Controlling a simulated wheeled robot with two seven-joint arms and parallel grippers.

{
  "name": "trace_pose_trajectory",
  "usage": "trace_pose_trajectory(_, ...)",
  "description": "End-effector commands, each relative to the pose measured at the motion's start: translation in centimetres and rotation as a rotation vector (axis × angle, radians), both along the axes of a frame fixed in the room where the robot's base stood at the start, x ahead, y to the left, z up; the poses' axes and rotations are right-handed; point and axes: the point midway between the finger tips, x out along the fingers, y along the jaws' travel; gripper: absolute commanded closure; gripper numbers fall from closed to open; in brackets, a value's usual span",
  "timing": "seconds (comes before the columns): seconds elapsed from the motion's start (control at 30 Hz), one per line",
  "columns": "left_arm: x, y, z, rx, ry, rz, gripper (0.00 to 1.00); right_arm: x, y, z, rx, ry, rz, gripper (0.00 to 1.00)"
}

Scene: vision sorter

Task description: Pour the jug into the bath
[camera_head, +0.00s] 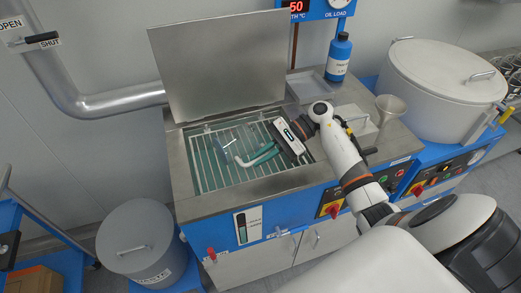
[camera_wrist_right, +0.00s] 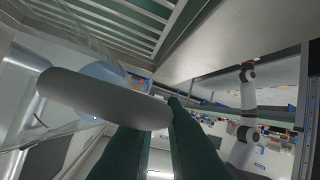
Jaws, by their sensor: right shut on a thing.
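The bath (camera_head: 182,150) is an open steel tank with a wire rack inside and pale green liquid below, its lid (camera_head: 215,60) raised at the back. My right gripper (camera_head: 248,160) is over the bath, its green fingers shut on the grey handle of the clear jug (camera_head: 224,147). In the right wrist view the handle (camera_wrist_right: 105,98) lies across the green fingertips (camera_wrist_right: 158,118). The jug's see-through wall and a pale blue patch show behind it. The jug's tilt and any flow from it are hard to tell. My left gripper is not in view.
A blue bottle (camera_head: 339,58) and a funnel (camera_head: 388,108) stand on the bench behind and right of my wrist. A large lidded drum (camera_head: 440,85) is at right. A lidded grey bin (camera_head: 135,235) stands on the floor at left. A pipe (camera_head: 110,103) runs along the wall.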

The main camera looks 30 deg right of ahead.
Motion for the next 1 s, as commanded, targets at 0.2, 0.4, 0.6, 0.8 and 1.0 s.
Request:
trace_pose_trajectory(0.2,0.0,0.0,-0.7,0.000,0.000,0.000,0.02,0.0,-0.2,0.0,0.023,-0.002,0.000,1.00)
trace_pose_trajectory(0.4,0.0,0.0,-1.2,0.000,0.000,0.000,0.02,0.0,-0.3,0.1,0.046,-0.004,0.000,1.00)
trace_pose_trajectory(0.6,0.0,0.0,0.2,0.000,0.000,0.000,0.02,0.0,-0.1,0.9,0.028,-0.004,0.001,1.00)
trace_pose_trajectory(0.8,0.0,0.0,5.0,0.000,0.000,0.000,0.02,-0.1,0.9,0.6,-0.166,-0.008,0.000,1.00)
trace_pose_trajectory(1.0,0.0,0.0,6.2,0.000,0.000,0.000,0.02,-0.1,2.0,-1.4,-0.284,-0.012,-0.003,1.00)
